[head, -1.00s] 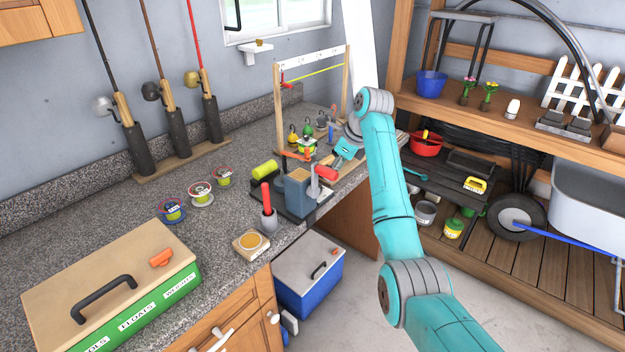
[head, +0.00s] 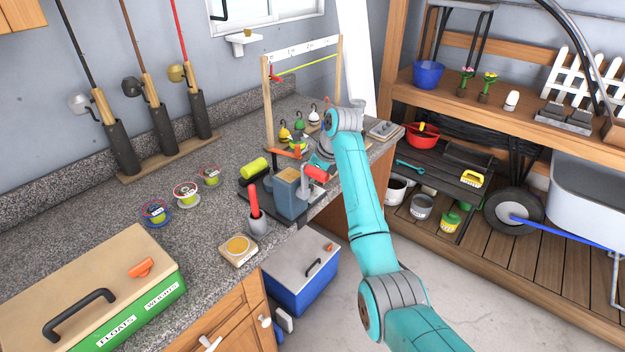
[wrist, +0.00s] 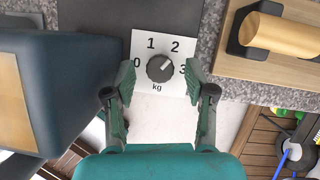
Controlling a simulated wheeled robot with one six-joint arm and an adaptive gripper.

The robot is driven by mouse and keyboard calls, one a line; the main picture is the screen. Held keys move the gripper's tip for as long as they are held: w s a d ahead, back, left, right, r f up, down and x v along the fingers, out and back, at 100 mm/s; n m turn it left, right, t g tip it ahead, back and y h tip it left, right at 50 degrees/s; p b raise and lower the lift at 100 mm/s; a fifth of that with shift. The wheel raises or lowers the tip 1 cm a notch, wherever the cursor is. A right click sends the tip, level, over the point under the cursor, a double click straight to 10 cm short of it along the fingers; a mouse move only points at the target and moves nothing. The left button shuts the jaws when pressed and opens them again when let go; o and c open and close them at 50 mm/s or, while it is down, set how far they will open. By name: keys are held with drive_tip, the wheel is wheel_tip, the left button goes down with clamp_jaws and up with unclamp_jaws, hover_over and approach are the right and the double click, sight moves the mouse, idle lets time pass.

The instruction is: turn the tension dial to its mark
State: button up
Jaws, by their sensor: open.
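The tension dial (wrist: 160,69) is a dark round knob on a white plate (wrist: 143,104) marked 0, 1, 2, 3 and kg, seen in the wrist view. Its pale pointer line slants up and right, toward the gap between 2 and 3. My gripper (wrist: 160,78) is open, with one finger left of the knob and one right of it. The fingertips overlap the plate's side edges in the picture; I see no contact with the knob. In the head view the blue winder block (head: 290,192) stands at the counter's front edge; the dial is hidden there.
The blue block (wrist: 85,85) is close on the left in the wrist view. A wooden board with a handle (wrist: 270,35) lies to the right.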

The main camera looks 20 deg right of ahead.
drive_tip(key=shift+f, duration=0.2)
clamp_jaws()
drive_tip(key=shift+w+n, duration=0.1)
drive_tip(key=shift+n, duration=0.3)
drive_tip(key=n+g, duration=0.1)
drive_tip(key=n, duration=0.1)
drive_tip(key=n+g+y, duration=0.1)
drive_tip(key=n, duration=0.2)
drive_tip(key=shift+w+d, duration=0.1)
drive_tip(key=shift+w, duration=0.05)
drive_tip(key=n+g, duration=0.1)
drive_tip(key=n, duration=0.2)
drive_tip(key=n+g, duration=0.1)
drive_tip(key=n, duration=0.2)
drive_tip(key=shift+w+g, duration=0.15)
drive_tip(key=shift+g, duration=0.15)
drive_tip(key=shift+n, duration=0.4)
